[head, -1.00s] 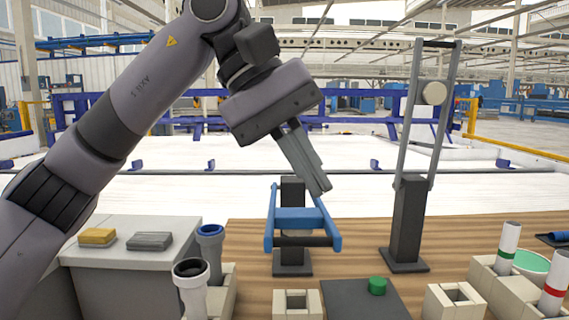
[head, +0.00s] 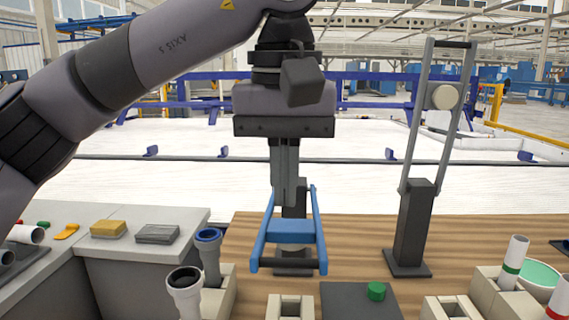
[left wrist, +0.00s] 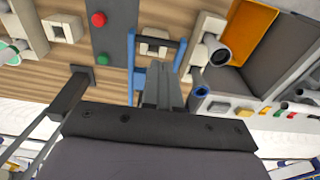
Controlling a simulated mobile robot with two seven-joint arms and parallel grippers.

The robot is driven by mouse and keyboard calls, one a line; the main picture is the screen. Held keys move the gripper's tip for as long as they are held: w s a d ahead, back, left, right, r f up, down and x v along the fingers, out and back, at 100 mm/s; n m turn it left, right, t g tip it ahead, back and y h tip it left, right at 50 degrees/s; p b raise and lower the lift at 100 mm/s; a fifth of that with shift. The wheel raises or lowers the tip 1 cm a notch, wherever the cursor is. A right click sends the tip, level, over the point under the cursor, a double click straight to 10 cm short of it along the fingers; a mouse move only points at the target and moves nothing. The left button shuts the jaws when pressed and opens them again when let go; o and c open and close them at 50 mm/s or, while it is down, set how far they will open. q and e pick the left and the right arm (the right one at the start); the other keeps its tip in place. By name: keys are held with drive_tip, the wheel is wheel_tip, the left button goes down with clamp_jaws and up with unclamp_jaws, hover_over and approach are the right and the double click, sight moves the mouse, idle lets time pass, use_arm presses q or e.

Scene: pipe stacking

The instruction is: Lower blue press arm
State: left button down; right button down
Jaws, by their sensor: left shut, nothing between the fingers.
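The blue press arm (head: 291,231) is a blue frame with a dark crossbar at its front end. It is hinged on a dark post (head: 297,195) and slopes down toward me. My left gripper (head: 284,203) points down, with its fingers shut and empty, just behind the blue crosspiece and in front of the post. Whether the fingers touch the frame I cannot tell. In the left wrist view the blue arm (left wrist: 136,84) lies beside the shut fingers (left wrist: 160,75). My right gripper is not in view.
A grey press arm (head: 437,120) stands upright on a dark post (head: 411,230) to the right. Pipes stand in beige holders at the left (head: 208,255) and right (head: 512,262). A dark plate with a green button (head: 376,291) lies in front.

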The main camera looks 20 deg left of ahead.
sight(287, 259)
use_arm(q)
drive_tip(key=f, duration=0.7)
drive_tip(key=shift+w+a+f+b, duration=0.1)
drive_tip(key=shift+w+f+b, duration=0.15)
drive_tip(key=shift+f+b, duration=0.15)
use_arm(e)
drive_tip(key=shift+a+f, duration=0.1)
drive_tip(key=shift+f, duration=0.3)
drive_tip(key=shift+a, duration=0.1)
